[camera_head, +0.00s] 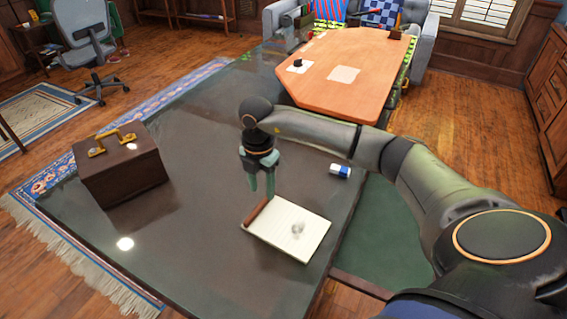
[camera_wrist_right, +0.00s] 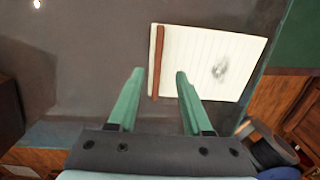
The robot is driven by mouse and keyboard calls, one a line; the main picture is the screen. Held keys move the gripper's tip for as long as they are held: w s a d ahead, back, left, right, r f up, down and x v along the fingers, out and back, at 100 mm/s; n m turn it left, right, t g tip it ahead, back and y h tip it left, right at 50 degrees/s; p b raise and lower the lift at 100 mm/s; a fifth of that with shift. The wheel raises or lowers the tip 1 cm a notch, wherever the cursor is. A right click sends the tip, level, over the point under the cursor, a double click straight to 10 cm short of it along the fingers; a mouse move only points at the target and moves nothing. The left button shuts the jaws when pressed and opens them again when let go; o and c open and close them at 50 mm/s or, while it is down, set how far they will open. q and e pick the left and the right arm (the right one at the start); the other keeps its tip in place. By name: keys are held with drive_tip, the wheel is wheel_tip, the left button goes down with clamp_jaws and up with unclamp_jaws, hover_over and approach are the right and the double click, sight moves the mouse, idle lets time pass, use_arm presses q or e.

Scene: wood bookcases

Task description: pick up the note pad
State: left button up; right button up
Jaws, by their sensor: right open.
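The note pad (camera_head: 290,229) lies flat on the dark table, with white lined pages, a reddish-brown binding strip along its left edge and a grey smudge on the page. It also shows in the right wrist view (camera_wrist_right: 205,60), beyond the fingertips. My right gripper (camera_head: 261,190) points down just above and behind the binding edge of the pad. In the right wrist view its green fingers (camera_wrist_right: 158,72) are apart, with the brown strip (camera_wrist_right: 157,60) showing between and beyond their tips. Nothing is held. I cannot tell the exact height above the pad. My left gripper is out of view.
A brown case (camera_head: 120,175) with gold handles stands at the table's left.

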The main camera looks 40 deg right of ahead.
sight(260, 206)
drive_tip(key=f, duration=0.2)
drive_tip(key=a+f, duration=0.1)
drive_tip(key=f, duration=0.2)
drive_tip(key=shift+a+f, duration=0.1)
drive_tip(key=shift+c, duration=0.2)
clamp_jaws()
idle(1.0)
